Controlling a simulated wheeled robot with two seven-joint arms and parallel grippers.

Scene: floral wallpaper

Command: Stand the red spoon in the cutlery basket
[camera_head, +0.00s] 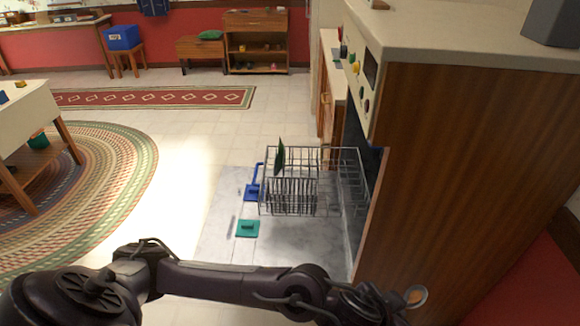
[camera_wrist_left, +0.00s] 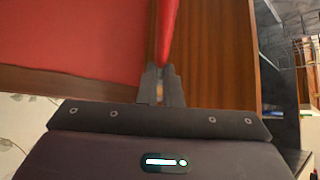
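The red spoon (camera_wrist_left: 168,32) shows in the left wrist view as a red shaft rising from between my left fingertips (camera_wrist_left: 161,84), which are closed on it. Its far end runs out of the top of that view. In the head view my left arm reaches across the bottom, its end low beside the wooden cabinet side; the fingers and spoon are not clear there. A wire dish rack (camera_head: 340,165) is pulled out of the dishwasher. A denser wire section at its front left (camera_head: 292,197) looks like the cutlery basket. My right gripper is not in view.
A dark green plate (camera_head: 280,157) stands in the rack. A blue piece (camera_head: 253,190) and a teal piece (camera_head: 248,228) are left of and in front of the rack. The cabinet (camera_head: 470,150) is close on the right.

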